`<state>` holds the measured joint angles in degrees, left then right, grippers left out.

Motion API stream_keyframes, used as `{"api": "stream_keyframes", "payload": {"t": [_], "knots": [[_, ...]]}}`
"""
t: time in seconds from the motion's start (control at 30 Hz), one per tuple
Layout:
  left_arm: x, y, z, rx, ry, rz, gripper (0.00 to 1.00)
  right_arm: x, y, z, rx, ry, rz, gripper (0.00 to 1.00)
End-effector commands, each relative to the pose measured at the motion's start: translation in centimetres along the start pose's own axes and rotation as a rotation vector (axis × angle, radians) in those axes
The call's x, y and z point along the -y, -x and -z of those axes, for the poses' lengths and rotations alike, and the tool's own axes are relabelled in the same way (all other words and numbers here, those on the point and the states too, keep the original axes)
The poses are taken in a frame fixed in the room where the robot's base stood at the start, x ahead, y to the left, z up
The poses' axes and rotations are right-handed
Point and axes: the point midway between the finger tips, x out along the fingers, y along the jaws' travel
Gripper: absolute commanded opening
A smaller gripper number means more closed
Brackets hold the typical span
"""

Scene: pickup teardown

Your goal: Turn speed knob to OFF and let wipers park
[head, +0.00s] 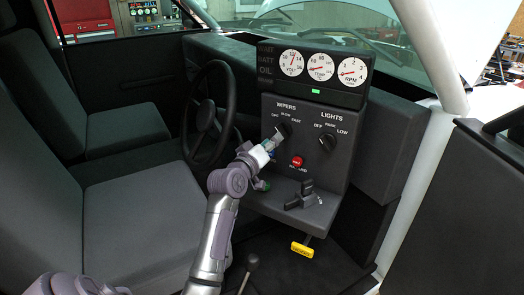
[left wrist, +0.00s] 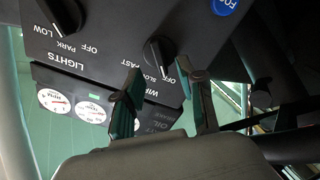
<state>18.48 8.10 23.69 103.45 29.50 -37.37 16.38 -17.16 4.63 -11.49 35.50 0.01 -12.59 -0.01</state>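The black wiper speed knob (head: 284,130) sits on the grey dash panel under the WIPERS label, with OFF, SLOW and FAST marked around it. It also shows in the left wrist view (left wrist: 159,51), which is upside down. Its white line points to the label side near SLOW; the exact setting is hard to tell. My left gripper (head: 274,142) is close in front of the knob. In the left wrist view its fingers (left wrist: 160,70) stand apart, one to each side of the knob; contact cannot be told. The wipers are not clearly visible. My right gripper is out of view.
The LIGHTS knob (head: 327,141) is to the right. A red button (head: 297,161) and a black lever (head: 305,195) lie below. The steering wheel (head: 208,114) is close on the left. Gauges (head: 321,67) stand above, with a green light under them.

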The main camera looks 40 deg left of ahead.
Motion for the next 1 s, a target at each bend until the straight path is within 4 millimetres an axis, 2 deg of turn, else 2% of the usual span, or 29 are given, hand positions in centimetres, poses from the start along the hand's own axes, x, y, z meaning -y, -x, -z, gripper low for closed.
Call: {"api": "stream_keyframes", "payload": {"t": [0.1, 0.33, 0.5, 1.0], "knots": [[0.0, 2.6, -0.1, 0.0, -0.001, 0.0, 0.4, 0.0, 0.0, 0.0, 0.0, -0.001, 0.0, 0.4], [0.0, 5.7, 0.0, 0.0, 0.0, 0.0, 0.4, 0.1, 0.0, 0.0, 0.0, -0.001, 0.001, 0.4], [0.0, 6.3, 0.0, 0.0, 0.001, -0.001, 0.4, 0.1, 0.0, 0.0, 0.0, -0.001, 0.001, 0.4], [0.0, 6.3, -0.1, 0.005, -0.002, 0.001, 0.4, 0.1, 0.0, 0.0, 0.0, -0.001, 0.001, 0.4]]}}
